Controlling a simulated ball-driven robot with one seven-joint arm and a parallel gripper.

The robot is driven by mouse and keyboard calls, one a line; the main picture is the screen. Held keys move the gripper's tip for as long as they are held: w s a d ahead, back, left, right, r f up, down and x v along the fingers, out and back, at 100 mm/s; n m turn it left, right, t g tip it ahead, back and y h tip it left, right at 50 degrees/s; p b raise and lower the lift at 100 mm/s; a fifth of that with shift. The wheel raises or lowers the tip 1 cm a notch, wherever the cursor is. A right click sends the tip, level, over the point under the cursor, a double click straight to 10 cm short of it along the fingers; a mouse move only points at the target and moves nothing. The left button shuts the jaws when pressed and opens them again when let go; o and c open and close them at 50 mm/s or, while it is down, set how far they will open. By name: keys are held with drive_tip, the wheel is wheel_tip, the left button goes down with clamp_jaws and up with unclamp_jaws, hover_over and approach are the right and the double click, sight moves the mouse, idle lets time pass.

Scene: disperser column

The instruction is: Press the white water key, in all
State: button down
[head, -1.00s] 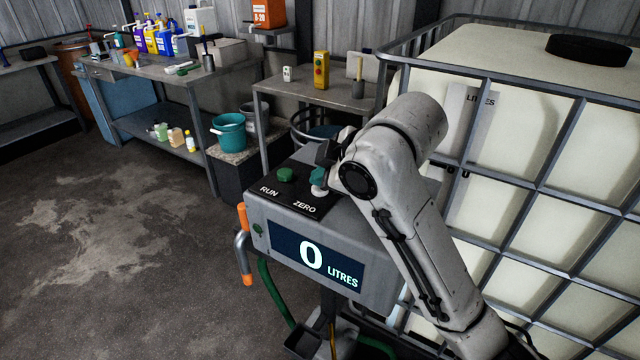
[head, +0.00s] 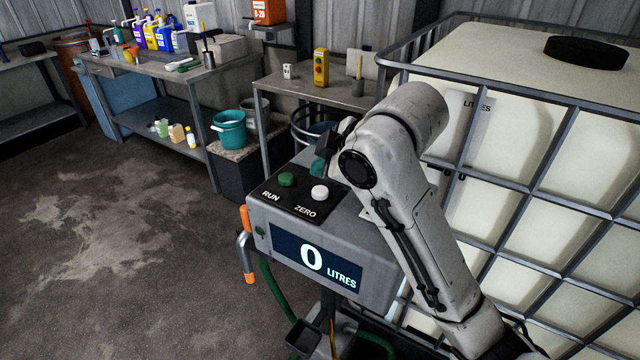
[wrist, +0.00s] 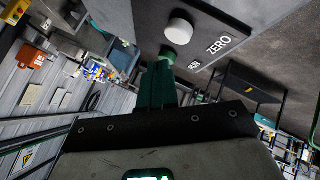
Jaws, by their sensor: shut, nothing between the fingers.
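The white key (head: 319,193) marked ZERO sits on the black top panel of a grey dispenser box. The green key (head: 286,179) marked RUN is to its left. The box's display (head: 312,262) reads 0 LITRES. My gripper (head: 318,167) is shut and empty, with teal fingers just beyond the white key in the head view, apart from it. In the wrist view the shut fingers (wrist: 157,72) point towards the panel, close to the green key (wrist: 167,55) in the picture. The white key (wrist: 180,28) shows fully above them.
A large caged white tank (head: 520,130) stands to the right, close to my arm. A small table with a yellow control box (head: 321,67) is behind. A teal bucket (head: 229,128) sits at the back left. The concrete floor at left is open.

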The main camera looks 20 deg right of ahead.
sight(323, 194)
drive_tip(key=shift+r+p, duration=1.4)
drive_tip(key=shift+r, duration=0.45)
drive_tip(key=shift+s+f, duration=0.1)
drive_tip(key=shift+f, duration=0.05)
